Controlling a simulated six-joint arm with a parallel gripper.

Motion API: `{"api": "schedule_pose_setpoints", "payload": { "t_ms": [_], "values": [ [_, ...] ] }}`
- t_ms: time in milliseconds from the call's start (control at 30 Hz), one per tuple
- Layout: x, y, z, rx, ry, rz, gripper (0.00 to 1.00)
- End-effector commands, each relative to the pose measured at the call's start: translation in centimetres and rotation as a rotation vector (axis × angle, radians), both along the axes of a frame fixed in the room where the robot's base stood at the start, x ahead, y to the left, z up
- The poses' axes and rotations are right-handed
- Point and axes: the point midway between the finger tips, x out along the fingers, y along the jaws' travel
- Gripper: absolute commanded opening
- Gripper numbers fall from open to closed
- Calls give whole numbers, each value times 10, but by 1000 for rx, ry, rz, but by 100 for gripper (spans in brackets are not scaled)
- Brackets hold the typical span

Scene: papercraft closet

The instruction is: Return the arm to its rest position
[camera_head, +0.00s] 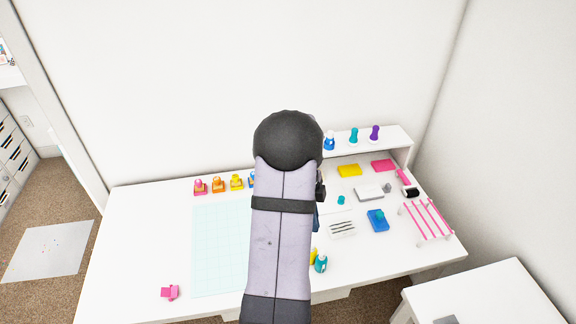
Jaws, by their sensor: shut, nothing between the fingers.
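My arm rises from the bottom centre of the head view, with a pale lilac link and a dark rounded joint at its top. It stands in front of the white worktable (136,235). A small dark part of my arm shows at the right edge of the link. My gripper's fingers are hidden behind the arm, so I see neither them nor anything at them.
A pale cutting mat (218,250) lies left of my arm. Several colourful punches (236,183) line the back edge. A pink punch (170,292) sits front left. A yellow pad (349,170), blue block (377,220) and pink-striped rack (426,220) are on the right.

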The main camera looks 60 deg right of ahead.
Motion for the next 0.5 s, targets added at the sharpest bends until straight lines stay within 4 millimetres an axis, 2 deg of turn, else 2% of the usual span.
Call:
{"api": "schedule_pose_setpoints", "payload": {
  "t_ms": [167,267,500],
  "values": [
    [0,0,0,11,3,57,0],
    [0,0,0,30,8,159,0],
    [4,-1,-1,105,17,596,0]
  ]
}}
